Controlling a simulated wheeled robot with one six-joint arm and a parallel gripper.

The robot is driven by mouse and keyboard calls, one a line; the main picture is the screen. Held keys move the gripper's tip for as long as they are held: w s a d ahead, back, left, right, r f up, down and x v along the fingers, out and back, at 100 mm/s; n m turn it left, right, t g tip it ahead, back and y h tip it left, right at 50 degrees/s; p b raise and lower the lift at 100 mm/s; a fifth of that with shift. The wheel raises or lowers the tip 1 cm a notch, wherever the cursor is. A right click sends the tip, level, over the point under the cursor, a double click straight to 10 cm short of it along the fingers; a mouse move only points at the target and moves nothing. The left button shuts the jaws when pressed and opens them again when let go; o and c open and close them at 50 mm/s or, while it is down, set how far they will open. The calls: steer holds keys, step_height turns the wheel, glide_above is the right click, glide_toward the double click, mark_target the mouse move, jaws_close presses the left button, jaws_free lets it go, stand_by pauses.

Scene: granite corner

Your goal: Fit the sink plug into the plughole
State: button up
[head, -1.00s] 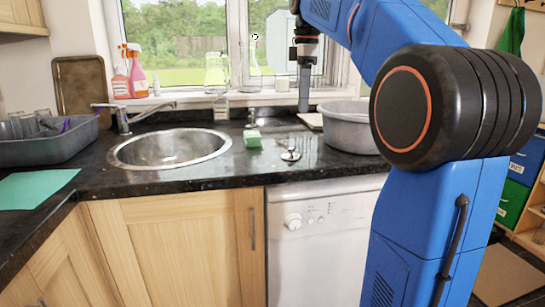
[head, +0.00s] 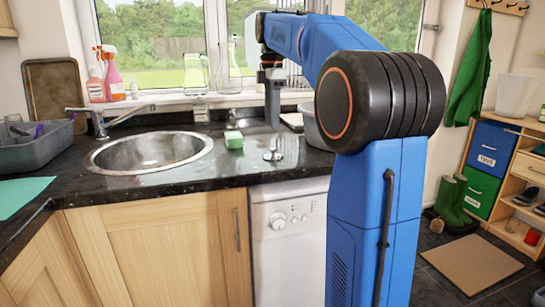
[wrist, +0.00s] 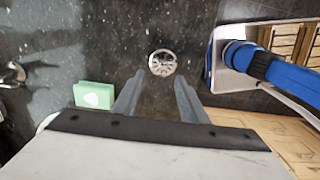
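The sink plug (wrist: 162,63), a round shiny metal disc, lies on the dark granite counter in the wrist view, just beyond my fingertips and roughly centred between them. In the head view small shiny metal items (head: 272,155) lie below my gripper; I cannot tell there which is the plug. My gripper (wrist: 160,76) is open and empty, its two fingers apart. In the head view it (head: 272,125) points down over the counter right of the sink. The round steel sink (head: 112,158) is at left; its plughole cannot be made out.
A green sponge (head: 233,139) lies between the sink and my gripper; it also shows in the wrist view (wrist: 95,95). A grey bowl (head: 309,122) stands behind my arm. The tap (head: 97,122) is behind the sink, and a grey tub (head: 38,152) stands at left.

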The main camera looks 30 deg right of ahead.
mark_target(273, 148)
steer(key=shift+f, duration=1.6)
steer(key=shift+s+a+f, duration=0.1)
steer(key=shift+s+f, duration=0.1)
steer(key=shift+f, duration=1.1)
steer(key=shift+s+f, duration=0.15)
steer(key=shift+f, duration=1.15)
steer(key=shift+c, duration=0.3)
jaws_close()
